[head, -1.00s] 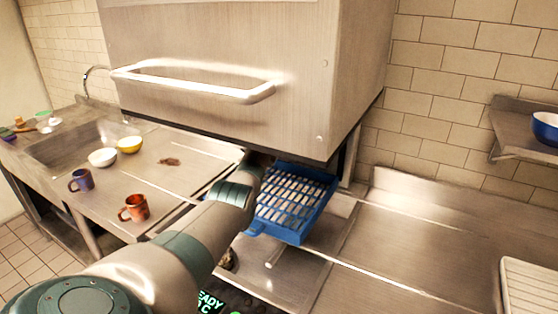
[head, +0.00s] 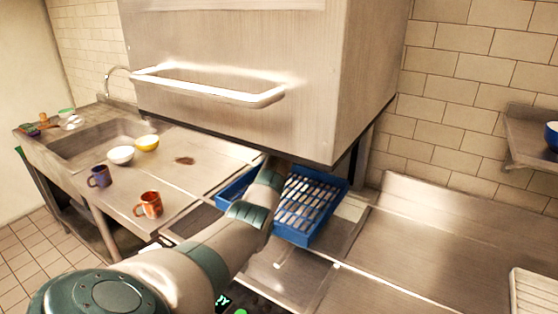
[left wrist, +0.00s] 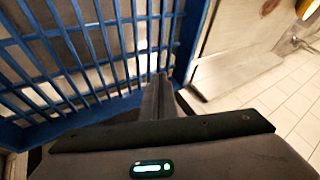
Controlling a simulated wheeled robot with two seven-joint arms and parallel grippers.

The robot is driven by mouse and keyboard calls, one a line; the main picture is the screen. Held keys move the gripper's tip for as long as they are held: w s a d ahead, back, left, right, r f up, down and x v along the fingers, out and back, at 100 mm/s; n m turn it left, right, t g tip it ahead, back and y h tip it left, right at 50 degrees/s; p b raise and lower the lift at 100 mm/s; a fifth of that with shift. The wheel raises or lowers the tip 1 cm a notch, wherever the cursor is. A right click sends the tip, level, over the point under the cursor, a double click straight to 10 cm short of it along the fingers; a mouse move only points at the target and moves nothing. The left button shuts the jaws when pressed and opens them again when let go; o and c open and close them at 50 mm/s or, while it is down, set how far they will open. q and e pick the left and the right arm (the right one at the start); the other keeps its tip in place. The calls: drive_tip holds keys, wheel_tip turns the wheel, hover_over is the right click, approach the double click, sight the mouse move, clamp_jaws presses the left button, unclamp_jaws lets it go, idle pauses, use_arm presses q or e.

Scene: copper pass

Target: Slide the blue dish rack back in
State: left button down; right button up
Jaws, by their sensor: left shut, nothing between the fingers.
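The blue dish rack (head: 314,222) lies on the steel counter, partly under the raised steel hood. It is an open slatted grid with a solid blue rim, and it appears empty. My left arm crosses over it in the head view, hiding its middle, with part of the rack showing on either side. The left gripper is hidden in the head view. In the left wrist view my left gripper (left wrist: 160,84) is shut and empty, close to the rim of the rack (left wrist: 82,60). I cannot tell whether it touches. My right gripper is not in view.
The hood (head: 230,50) with its bar handle (head: 210,90) hangs above the rack. An orange mug (head: 149,205), a purple mug (head: 99,177), a white bowl (head: 120,155) and a yellow bowl (head: 146,143) stand at left by the sink (head: 95,142). The right counter (head: 430,245) is mostly clear.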

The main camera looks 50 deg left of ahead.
use_arm(q)
drive_tip(key=shift+b+v, duration=0.4)
drive_tip(key=shift+v, duration=1.65)
